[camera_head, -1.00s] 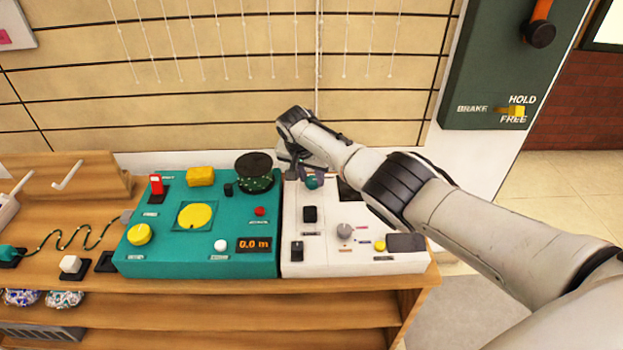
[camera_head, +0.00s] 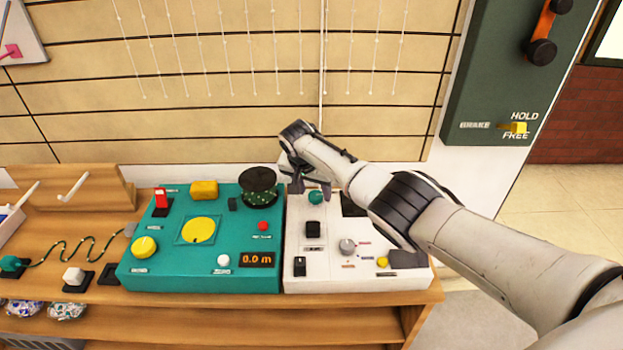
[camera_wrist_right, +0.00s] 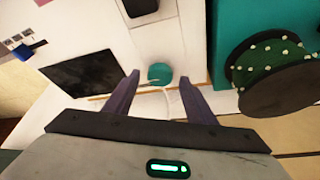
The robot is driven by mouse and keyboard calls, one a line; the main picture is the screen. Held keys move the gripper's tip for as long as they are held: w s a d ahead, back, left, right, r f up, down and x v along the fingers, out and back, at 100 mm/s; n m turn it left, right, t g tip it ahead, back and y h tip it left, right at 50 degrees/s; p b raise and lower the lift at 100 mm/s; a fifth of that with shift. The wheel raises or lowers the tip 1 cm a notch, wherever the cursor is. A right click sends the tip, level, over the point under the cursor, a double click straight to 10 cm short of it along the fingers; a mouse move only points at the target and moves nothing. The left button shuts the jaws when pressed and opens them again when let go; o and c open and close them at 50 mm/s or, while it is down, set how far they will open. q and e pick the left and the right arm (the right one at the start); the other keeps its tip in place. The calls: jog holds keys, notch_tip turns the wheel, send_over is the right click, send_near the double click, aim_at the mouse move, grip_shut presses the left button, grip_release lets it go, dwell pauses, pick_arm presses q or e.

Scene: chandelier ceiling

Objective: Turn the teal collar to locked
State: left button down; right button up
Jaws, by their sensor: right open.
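The teal collar (camera_head: 316,197) is a small round knob near the back of the white panel (camera_head: 330,270). It also shows in the right wrist view (camera_wrist_right: 160,74), a little beyond the fingertips and roughly centred between them. My right gripper (camera_head: 312,190) is just above and behind the collar, with its fingers apart and nothing between them. In the right wrist view the two dark fingers (camera_wrist_right: 158,84) point toward the collar. Any locked mark by the collar is too small to read. My left gripper is not in view.
A teal console (camera_head: 160,270) stands left of the white panel, with a dark-topped green spool (camera_head: 259,183) close to my right gripper. The panel also has black switches (camera_head: 313,229), a grey knob (camera_head: 347,246) and a dark plate. The wall is close behind.

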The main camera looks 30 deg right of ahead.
jog(key=p+v, duration=0.3)
jog(key=v, duration=0.6)
jog(key=shift+r, duration=0.2)
jog(key=shift+s, duration=0.15)
